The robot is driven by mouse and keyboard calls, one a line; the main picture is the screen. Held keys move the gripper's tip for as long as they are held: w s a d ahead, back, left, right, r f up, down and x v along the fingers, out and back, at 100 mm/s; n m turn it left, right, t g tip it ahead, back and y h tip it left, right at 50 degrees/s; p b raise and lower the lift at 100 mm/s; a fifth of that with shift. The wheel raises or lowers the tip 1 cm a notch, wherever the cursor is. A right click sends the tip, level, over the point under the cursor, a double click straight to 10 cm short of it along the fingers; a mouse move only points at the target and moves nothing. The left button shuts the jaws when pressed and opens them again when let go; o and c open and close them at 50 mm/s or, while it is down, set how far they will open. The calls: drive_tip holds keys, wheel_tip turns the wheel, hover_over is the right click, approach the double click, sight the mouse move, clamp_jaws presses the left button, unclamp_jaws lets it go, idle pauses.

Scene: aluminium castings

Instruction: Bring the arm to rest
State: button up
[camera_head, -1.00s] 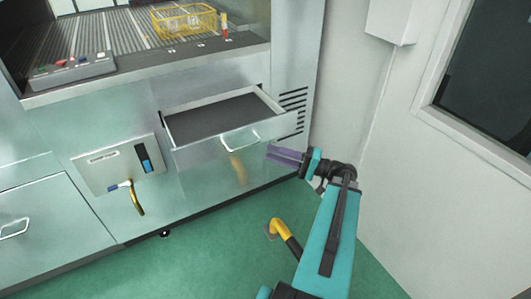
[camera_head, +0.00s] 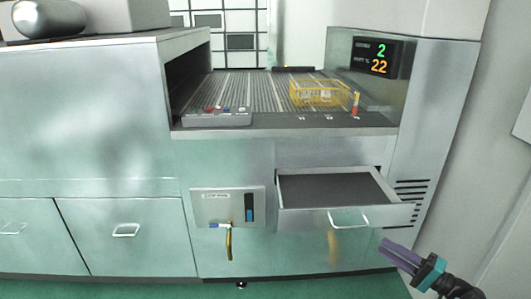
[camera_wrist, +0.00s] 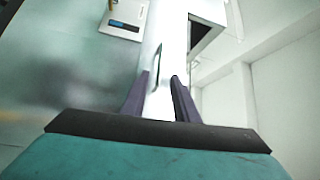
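My gripper (camera_head: 400,252) shows at the lower right of the head view, with two purple fingers pointing up and left. It is in front of the right part of the open drawer (camera_head: 395,214), below and right of the drawer's handle (camera_head: 349,219). In the wrist view my gripper (camera_wrist: 159,76) has its fingers apart, with a visible gap and nothing held between them. Most of my arm is outside the head view.
A steel machine stands ahead, with a ribbed bed (camera_head: 255,90), a yellow wire basket (camera_head: 318,94) and a button panel (camera_head: 217,117). Green floor (camera_head: 310,287) shows below.

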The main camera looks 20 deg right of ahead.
drive_tip(key=w+a+f+n+g+y+p, duration=0.1)
drive_tip(key=w+a+f+n+g+y, duration=0.2)
drive_tip(key=a, duration=0.8)
drive_tip(key=w+a+f+g+y, duration=0.2)
drive_tip(key=w+a+f+g, duration=0.3)
drive_tip(key=a, duration=0.6)
drive_tip(key=s+a+f+n+g, duration=0.1)
drive_tip(key=s+a+f+g, duration=0.15)
drive_tip(key=a+f, duration=0.55)
drive_tip(key=s+a+f+n+g, duration=0.2)
drive_tip(key=a+f+g, duration=0.15)
drive_tip(key=a, duration=0.75)
drive_tip(key=s+a+f+n+g+h+p, duration=0.1)
drive_tip(key=s+a+f+g+h, duration=0.3)
drive_tip(key=s+f, duration=0.4)
drive_tip(key=s+a+f+n+g+h+p, duration=0.1)
drive_tip(key=s+a+f+n+g+h, duration=0.2)
drive_tip(key=s+f, duration=0.45)
drive_tip(key=s+d+f+h, duration=0.4)
drive_tip(key=d+f+h, duration=0.3)
drive_tip(key=d, duration=0.5)
drive_tip(key=shift+s+f+g+h, duration=0.15)
drive_tip(key=shift+f+g+h, duration=0.25)
drive_tip(key=shift+h, duration=0.4)
